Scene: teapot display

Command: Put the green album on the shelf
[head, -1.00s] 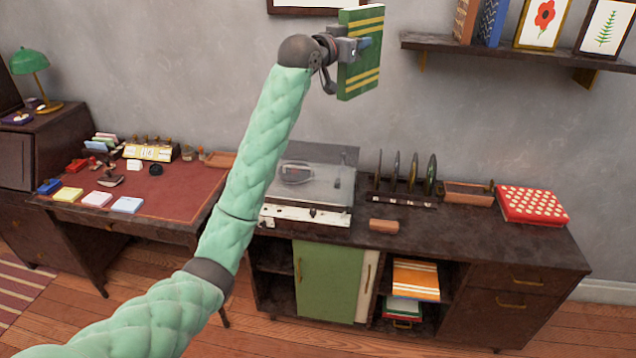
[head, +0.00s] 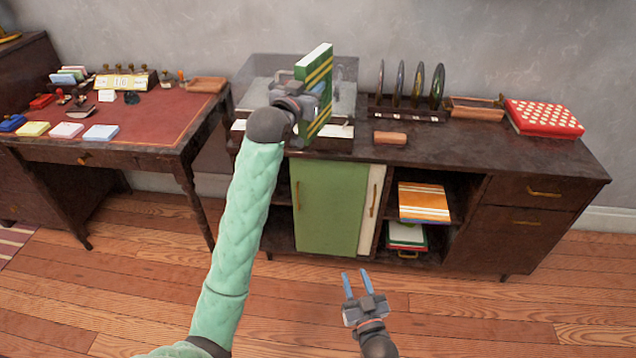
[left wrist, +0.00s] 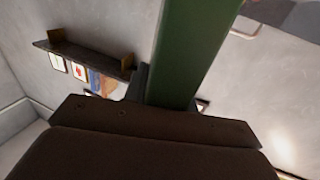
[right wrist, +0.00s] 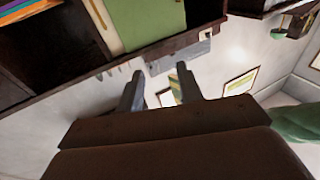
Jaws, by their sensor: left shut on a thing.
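The green album (head: 319,92) with yellow stripes is held upright in my left gripper (head: 310,95), in front of the record player. Its green side also fills the upper middle of the left wrist view (left wrist: 195,55). My left gripper is shut on it. My right gripper (head: 357,283) is open and empty, low in front of the cabinet; its two fingers show apart in the right wrist view (right wrist: 155,90). The wall shelf (left wrist: 85,58) shows in the left wrist view with framed pictures and books. It is out of the head view.
The record player (head: 262,85), a rack of discs (head: 408,112), a brown roll (head: 390,138), a tray (head: 477,108) and a red dotted box (head: 543,118) stand on the cabinet (head: 480,155). The desk (head: 150,118) with stationery is at left. The floor in front is clear.

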